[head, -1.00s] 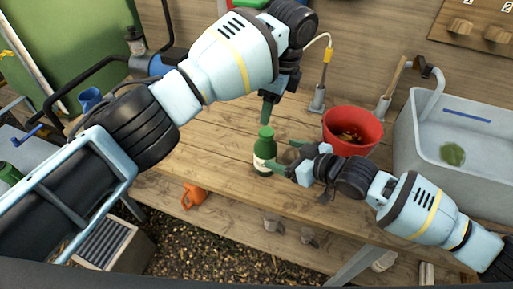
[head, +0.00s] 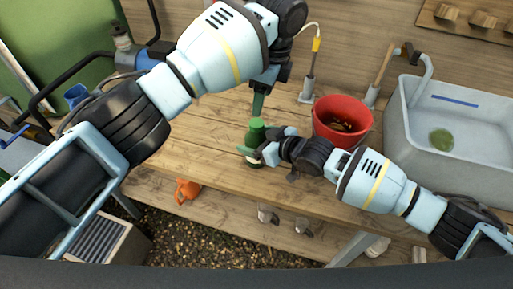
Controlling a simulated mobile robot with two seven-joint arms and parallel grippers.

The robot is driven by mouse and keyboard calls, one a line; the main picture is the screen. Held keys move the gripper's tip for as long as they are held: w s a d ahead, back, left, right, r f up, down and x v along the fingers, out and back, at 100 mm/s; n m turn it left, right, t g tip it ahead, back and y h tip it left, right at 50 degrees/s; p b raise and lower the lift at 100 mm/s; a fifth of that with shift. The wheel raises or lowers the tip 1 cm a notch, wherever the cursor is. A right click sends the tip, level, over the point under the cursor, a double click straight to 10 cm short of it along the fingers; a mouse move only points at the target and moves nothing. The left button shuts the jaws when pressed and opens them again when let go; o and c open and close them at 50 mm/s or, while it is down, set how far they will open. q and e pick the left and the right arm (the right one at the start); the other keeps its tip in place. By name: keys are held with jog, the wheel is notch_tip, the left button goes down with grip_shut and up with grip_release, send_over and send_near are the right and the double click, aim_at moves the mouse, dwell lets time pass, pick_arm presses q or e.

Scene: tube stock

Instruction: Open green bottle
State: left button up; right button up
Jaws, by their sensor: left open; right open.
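The green bottle (head: 254,135) stands upright on the wooden workbench, with a green cap and a pale label that is partly covered. My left gripper (head: 258,104) points down just above the cap; its fingers look open and I cannot tell whether they touch the cap. My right gripper (head: 256,154) comes in from the right, low at the bottle's body. It is open, with its fingers around or beside the bottle; contact is not clear.
A red bucket (head: 343,122) stands right of the bottle, close to my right arm. A grey sink (head: 460,145) with a tap fills the right side. An orange watering can (head: 187,190) is on the lower shelf. The bench (head: 200,140) left of the bottle is clear.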

aim_at(257, 123)
jog(key=shift+a, duration=0.15)
jog(key=c, duration=1.7)
grip_shut()
pick_arm(q)
jog(key=s+r+m, duration=0.1)
jog(key=m, duration=0.2)
jog(key=s+r+m+t, duration=0.1)
jog(key=m, duration=0.2)
jog(key=s+r+m+t, duration=0.1)
jog(key=m, duration=0.2)
jog(key=shift+s+d+r, duration=0.1)
jog(key=shift+d+r, duration=0.1)
jog(key=shift+r, duration=0.2)
jog(key=shift+f, duration=0.1)
jog(key=shift+w+x, duration=0.15)
jog(key=shift+x, duration=2.85)
jog(key=shift+w+x, duration=0.1)
jog(key=shift+x, duration=2.85)
jog(key=shift+d, duration=0.15)
